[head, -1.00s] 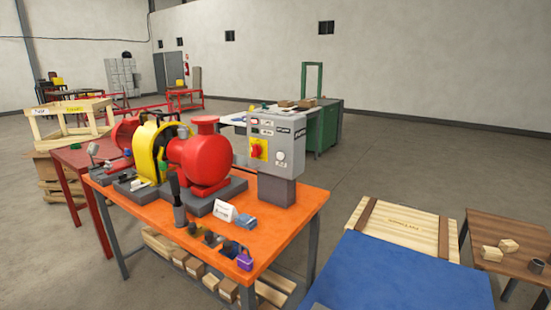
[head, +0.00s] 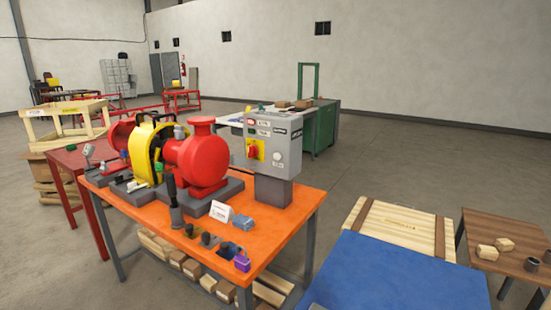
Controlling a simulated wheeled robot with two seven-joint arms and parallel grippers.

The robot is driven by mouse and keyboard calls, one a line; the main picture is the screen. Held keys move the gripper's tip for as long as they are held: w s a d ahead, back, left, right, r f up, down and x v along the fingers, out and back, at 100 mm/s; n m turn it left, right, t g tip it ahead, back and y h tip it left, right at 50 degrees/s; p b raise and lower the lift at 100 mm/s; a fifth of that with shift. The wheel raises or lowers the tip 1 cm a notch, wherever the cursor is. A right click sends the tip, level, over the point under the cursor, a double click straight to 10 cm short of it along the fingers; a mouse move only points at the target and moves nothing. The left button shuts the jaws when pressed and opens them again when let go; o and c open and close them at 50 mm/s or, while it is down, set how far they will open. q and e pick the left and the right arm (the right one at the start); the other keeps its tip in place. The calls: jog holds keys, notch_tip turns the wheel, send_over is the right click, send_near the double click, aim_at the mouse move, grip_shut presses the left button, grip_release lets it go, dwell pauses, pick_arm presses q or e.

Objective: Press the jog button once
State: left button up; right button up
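The grey control box (head: 273,143) stands on a dark grey post on the orange table (head: 275,222). Its face carries a red rotary switch on a yellow plate (head: 254,150), small lamps or labels at the upper left, and a round light knob or button (head: 278,157) at the lower right. The lettering is too small to read, so I cannot tell which control is the jog button. Neither of my grippers shows in the head view.
A red pump (head: 201,155) with a yellow guard (head: 144,152) stands left of the box. A white card (head: 220,211), a blue block (head: 243,223) and a purple padlock (head: 242,264) lie at the table's front. A blue surface (head: 395,275) and a wooden crate (head: 400,223) are at right.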

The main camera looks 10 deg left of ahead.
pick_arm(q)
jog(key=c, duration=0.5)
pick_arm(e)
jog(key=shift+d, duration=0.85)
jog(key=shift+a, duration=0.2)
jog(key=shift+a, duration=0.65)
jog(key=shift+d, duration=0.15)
